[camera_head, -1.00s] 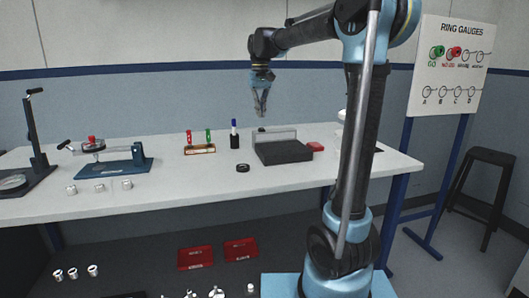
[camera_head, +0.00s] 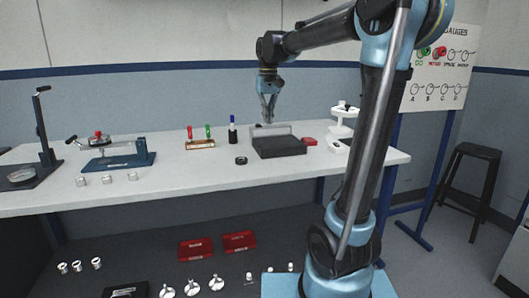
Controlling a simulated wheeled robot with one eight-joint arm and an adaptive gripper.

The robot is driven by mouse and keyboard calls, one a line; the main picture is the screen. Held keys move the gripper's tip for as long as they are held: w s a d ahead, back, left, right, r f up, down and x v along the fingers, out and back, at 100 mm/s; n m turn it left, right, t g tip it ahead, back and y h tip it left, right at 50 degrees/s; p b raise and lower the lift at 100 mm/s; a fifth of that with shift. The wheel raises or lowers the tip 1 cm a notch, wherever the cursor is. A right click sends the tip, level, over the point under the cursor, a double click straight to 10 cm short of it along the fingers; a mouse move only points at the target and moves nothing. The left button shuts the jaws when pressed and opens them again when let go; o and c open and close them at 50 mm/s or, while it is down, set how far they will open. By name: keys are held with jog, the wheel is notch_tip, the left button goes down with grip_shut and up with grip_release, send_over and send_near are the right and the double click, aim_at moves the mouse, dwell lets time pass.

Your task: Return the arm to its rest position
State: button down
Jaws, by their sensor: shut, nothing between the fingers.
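My gripper (camera_head: 269,116) hangs pointing down from the arm, near the back edge of the workbench (camera_head: 330,170). It is shut and empty, with its tips close together. In the picture it sits just above the clear upright plate of a dark flat block (camera_head: 279,147); how far it is from that plate in depth I cannot tell. The arm reaches up from my blue base at the lower right, bends at the top and runs left to the gripper.
On the bench are a blue clamp fixture (camera_head: 118,162), a black stand (camera_head: 44,130), small metal parts (camera_head: 107,179), a black ring (camera_head: 241,160), a gauge rack (camera_head: 200,144), a marker (camera_head: 232,130), a red box (camera_head: 309,141) and a white stand (camera_head: 342,122). Red trays (camera_head: 196,248) lie below. A stool (camera_head: 474,180) stands right.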

jog(key=s+d+f+m+t, duration=0.1)
jog(key=s+d+f, duration=1)
jog(key=s, duration=0.4)
jog(key=s+d+f, duration=0.3)
jog(key=s+f, duration=0.3)
jog(key=f, duration=0.1)
jog(key=s+d+f+m+t, duration=0.1)
jog(key=s+d+f, duration=0.2)
jog(key=s+f, duration=0.4)
jog(key=shift+d+f+m, duration=0.25)
jog(key=shift+f+m, duration=0.05)
jog(key=shift+f, duration=0.3)
jog(key=shift+r, duration=0.1)
